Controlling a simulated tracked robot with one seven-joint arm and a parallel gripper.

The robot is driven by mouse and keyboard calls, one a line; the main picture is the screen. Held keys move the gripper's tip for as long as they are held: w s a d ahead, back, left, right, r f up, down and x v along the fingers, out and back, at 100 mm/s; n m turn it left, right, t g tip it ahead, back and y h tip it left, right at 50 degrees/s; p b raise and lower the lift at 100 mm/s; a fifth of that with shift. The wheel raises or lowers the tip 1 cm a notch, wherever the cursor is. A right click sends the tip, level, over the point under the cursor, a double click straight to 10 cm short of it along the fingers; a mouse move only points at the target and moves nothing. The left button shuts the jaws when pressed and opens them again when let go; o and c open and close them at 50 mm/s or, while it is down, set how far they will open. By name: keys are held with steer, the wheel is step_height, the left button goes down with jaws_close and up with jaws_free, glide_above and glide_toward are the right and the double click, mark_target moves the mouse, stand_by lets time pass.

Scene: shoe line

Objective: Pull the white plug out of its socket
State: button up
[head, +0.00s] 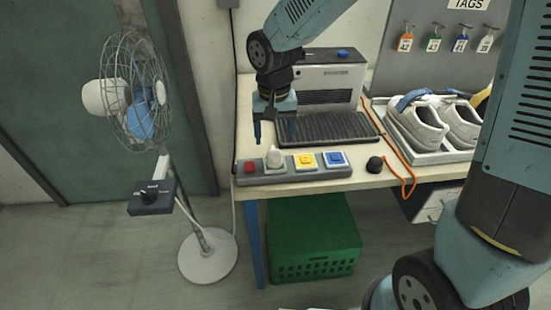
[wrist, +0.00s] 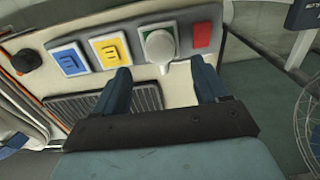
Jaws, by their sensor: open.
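The white plug (head: 273,157) sits upright in the green-faced socket of the grey power strip (head: 248,180) at the table's front edge. In the wrist view the white plug (wrist: 159,46) shows with green around it, beyond the fingertips and roughly midway between them. My gripper (head: 273,138) is above and behind the strip in the head view, close to the plug but apart from it.
Yellow (head: 305,161) and blue (head: 336,159) sockets sit right of the plug, a red switch (head: 250,167) left. A grey machine (head: 330,80) stands behind. A black knob (head: 374,164), orange cord (head: 410,185) and shoe tray (head: 440,156) are right. A fan (head: 135,95) stands left.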

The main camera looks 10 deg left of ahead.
mark_target(274, 152)
steer(key=shift+f, duration=3.6)
steer(key=shift+c, duration=0.3)
jaws_close()
steer(key=shift+r, duration=2.95)
